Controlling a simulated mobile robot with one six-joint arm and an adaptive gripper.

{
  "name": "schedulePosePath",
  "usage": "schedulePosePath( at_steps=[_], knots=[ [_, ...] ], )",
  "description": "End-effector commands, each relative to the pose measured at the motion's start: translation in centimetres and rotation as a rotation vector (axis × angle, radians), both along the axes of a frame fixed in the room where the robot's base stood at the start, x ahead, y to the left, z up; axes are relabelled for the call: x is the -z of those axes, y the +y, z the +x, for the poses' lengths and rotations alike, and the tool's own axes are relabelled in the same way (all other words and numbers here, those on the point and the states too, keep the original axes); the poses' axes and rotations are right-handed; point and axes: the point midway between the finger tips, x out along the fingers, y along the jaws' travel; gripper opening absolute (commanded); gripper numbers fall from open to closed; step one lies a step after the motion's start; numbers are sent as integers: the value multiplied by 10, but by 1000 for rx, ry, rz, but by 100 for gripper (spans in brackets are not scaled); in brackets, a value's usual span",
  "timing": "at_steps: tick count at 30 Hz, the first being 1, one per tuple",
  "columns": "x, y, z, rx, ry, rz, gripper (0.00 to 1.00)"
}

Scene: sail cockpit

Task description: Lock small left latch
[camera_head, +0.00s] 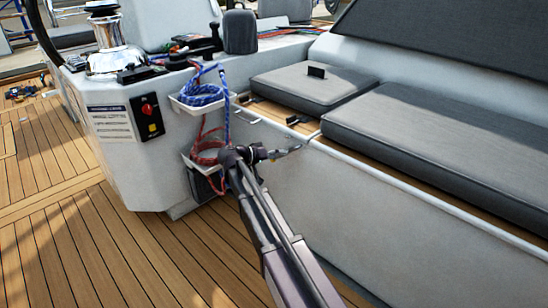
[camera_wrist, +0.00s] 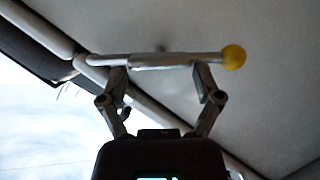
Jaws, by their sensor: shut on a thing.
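The latch shows in the wrist view as a metal bar (camera_wrist: 163,61) with a yellow ball knob (camera_wrist: 234,57) at its right end. It lies across a pale grey panel. My gripper (camera_wrist: 163,82) has one finger near each end of the bar's thicker middle section and is shut on it. The ball sticks out past the right finger. In the head view my gripper (camera_head: 290,149) is against the upper side of the white bench, below the cushions. The latch is too small to make out there.
Grey cushions (camera_head: 430,135) lie on the bench to the right. A white console (camera_head: 125,150) with a red and yellow switch panel stands at the left. Coiled blue rope (camera_head: 202,92) and red rope (camera_head: 207,148) hang near my arm. The wooden deck (camera_head: 90,240) is open at the lower left.

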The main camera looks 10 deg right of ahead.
Motion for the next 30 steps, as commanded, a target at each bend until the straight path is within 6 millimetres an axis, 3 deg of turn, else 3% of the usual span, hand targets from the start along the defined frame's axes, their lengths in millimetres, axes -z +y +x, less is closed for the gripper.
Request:
schedulePosePath(
  at_steps=[5,6,7,9,11,18,20,30],
  knots=[
    [4,12,3,-15,103,-69,22],
    [5,14,3,-17,123,-82,15],
    [5,16,3,-19,137,-92,1],
    [5,18,3,-23,167,-113,0],
    [3,11,3,-14,167,-113,14],
    [2,1,2,0,165,-114,85],
    [2,2,2,-2,165,-114,100],
    [2,9,2,-10,164,-114,100]
  ],
)
